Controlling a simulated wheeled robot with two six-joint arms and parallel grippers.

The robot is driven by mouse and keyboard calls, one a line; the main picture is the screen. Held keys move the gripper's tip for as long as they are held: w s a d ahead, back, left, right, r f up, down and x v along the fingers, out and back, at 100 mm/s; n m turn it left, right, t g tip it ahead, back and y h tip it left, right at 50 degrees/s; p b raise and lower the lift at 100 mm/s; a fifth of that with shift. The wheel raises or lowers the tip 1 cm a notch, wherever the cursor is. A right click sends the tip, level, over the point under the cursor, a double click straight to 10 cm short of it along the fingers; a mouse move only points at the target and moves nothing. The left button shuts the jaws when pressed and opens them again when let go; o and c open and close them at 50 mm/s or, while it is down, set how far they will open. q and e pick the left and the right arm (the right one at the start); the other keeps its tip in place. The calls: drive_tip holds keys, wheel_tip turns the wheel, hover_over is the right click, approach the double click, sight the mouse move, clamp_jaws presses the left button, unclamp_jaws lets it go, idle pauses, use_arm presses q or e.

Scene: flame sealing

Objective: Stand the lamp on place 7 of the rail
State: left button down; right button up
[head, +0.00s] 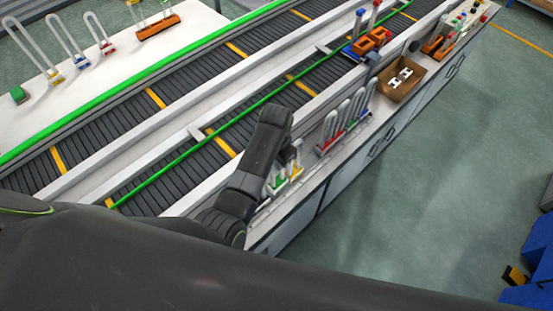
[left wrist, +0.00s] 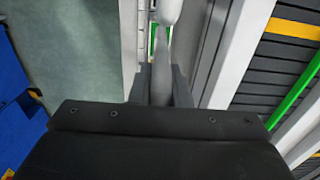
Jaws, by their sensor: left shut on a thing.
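My left gripper (head: 290,157) is over the narrow ledge on the near side of the conveyor. It also shows in the left wrist view (left wrist: 161,80), its fingers shut on a slim pale thing with a rounded end (left wrist: 168,12), which I take for the lamp. Seen end-on, its full shape is hidden. Just below the gripper are pale upright tubes with green and yellow feet (head: 280,184), partly covered by my arm. I cannot tell which of these belong to the held lamp. The long pale ledge (head: 259,216) appears to bear the rail; place numbers are unreadable. My right gripper is out of view.
Beyond are a brown box (head: 401,78) with white pieces and orange-and-blue items (head: 372,42). The conveyor (head: 170,125) runs behind. More tubes (head: 65,38) stand on the far table.

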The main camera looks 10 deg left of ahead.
use_arm(q)
drive_tip(key=shift+f+b, duration=0.3)
drive_tip(key=shift+f, duration=0.6)
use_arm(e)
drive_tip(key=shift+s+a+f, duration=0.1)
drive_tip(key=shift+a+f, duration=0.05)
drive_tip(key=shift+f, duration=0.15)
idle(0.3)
use_arm(q)
drive_tip(key=c, duration=1.3)
unclamp_jaws()
